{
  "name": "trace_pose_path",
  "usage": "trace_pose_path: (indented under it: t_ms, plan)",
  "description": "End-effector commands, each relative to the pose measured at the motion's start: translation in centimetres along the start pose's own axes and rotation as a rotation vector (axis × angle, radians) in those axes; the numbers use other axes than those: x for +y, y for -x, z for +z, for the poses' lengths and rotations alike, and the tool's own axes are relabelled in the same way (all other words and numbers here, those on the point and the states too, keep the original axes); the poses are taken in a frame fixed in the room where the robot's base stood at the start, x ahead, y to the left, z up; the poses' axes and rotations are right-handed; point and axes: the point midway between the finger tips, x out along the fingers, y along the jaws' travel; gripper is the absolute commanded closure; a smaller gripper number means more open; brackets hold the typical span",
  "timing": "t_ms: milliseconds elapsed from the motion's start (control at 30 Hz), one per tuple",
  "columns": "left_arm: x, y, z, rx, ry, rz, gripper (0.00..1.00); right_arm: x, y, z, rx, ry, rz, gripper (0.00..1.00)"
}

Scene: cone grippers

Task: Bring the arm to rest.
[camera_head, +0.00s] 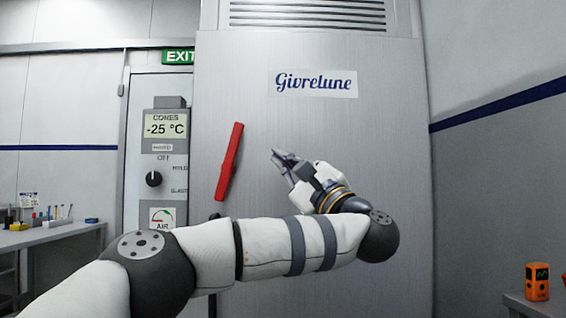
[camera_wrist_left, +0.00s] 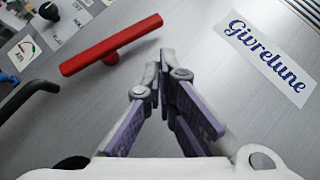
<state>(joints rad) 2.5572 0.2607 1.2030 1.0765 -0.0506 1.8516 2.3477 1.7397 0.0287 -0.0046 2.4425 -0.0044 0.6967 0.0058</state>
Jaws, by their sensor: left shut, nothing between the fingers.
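My left arm reaches in from the left and bends back at the elbow in front of a tall metal cabinet (camera_head: 300,120). My left gripper (camera_head: 276,155) is shut and empty, its fingertips pointing up and left in the head view. It is to the right of a red handle (camera_head: 229,160) and apart from it. In the wrist view the shut fingertips (camera_wrist_left: 160,72) are in front of the bare cabinet door, below and right of the red handle (camera_wrist_left: 110,45). My right gripper is not in view.
A control panel (camera_head: 158,160) with a dial and a -25 °C display is left of the cabinet. A bench (camera_head: 50,234) with small tools stands far left. An orange device (camera_head: 537,281) sits on a surface at lower right. The cabinet bears a Givrelune label (camera_head: 313,83).

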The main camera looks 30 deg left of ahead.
Motion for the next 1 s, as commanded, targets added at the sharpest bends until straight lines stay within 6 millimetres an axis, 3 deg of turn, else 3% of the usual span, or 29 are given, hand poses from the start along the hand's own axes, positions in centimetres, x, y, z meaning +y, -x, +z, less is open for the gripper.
trace_pose_path:
  t_ms: [400,467,533,667,767,867,900,1000]
  plan:
    - [-0.1,0.1,-0.1,0.004,-0.006,-0.004,1.00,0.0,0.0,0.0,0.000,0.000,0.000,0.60]
    - [-0.4,0.9,-1.0,0.028,-0.052,-0.039,1.00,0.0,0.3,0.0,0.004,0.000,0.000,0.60]
    - [-1.2,3.4,-3.7,0.093,-0.194,-0.145,1.00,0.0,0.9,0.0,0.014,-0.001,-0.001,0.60]
    - [-1.1,12.4,-11.4,0.258,-0.633,-0.495,1.00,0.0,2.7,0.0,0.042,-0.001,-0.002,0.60]
    - [1.9,20.6,-16.2,0.350,-0.963,-0.797,1.00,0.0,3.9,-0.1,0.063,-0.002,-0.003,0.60]
    - [7.0,28.7,-19.2,0.406,-1.252,-1.118,1.00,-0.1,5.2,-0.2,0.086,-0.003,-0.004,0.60]
    - [9.4,31.8,-19.8,0.420,-1.356,-1.251,1.00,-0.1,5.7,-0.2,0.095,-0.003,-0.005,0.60]
    - [16.4,38.9,-19.8,0.431,-1.576,-1.601,1.00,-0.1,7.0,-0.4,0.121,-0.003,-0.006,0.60]
